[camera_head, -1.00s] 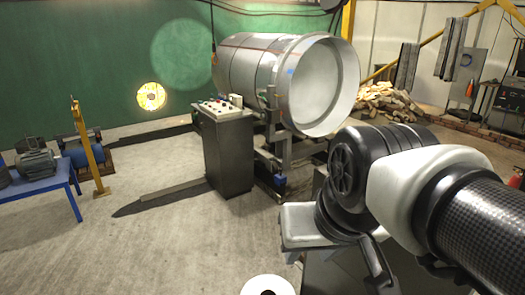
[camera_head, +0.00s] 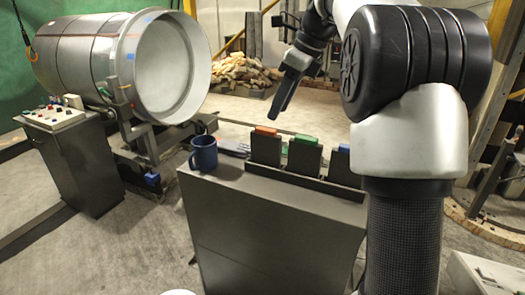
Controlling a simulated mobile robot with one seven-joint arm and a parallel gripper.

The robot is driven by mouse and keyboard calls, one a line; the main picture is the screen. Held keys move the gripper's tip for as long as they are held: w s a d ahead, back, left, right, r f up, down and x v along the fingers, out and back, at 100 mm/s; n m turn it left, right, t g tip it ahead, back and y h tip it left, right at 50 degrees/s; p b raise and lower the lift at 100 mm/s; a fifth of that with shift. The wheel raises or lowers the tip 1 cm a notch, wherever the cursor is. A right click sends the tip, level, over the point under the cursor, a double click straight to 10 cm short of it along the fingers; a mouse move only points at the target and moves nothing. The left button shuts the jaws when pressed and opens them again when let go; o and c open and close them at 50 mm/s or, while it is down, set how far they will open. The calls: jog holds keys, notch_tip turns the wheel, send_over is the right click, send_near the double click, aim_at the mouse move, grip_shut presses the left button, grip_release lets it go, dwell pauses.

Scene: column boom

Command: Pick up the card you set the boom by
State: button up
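Three dark upright pieces with coloured tops stand in a row in a dark rack (camera_head: 300,182) on a grey cabinet. The left one has an orange-red top (camera_head: 266,130), the middle one a green top (camera_head: 306,139), the right one a blue top (camera_head: 344,148), partly hidden by my arm. They may be cards; no writing is readable, and I cannot tell which one set the boom. My gripper (camera_head: 273,113) points down just above and behind the orange-red top, apart from it. It is seen from the side, so its opening is unclear.
A dark blue mug (camera_head: 203,153) stands at the left of the cabinet top, beside the rack. Flat greyish things (camera_head: 234,147) lie behind it, unclear. A control console (camera_head: 75,160) and a large metal drum (camera_head: 165,70) stand to the left.

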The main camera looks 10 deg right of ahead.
send_near(261, 148)
jog(key=x, duration=0.5)
jog(key=shift+w+a+b, duration=0.15)
jog(key=shift+w+b, duration=0.2)
jog(key=shift+b, duration=0.05)
jog(key=shift+d+x, duration=0.15)
jog(key=shift+x, duration=1.25)
jog(key=shift+d+x, duration=0.15)
jog(key=shift+x, duration=1.3)
jog(key=shift+f, duration=0.1)
grip_shut()
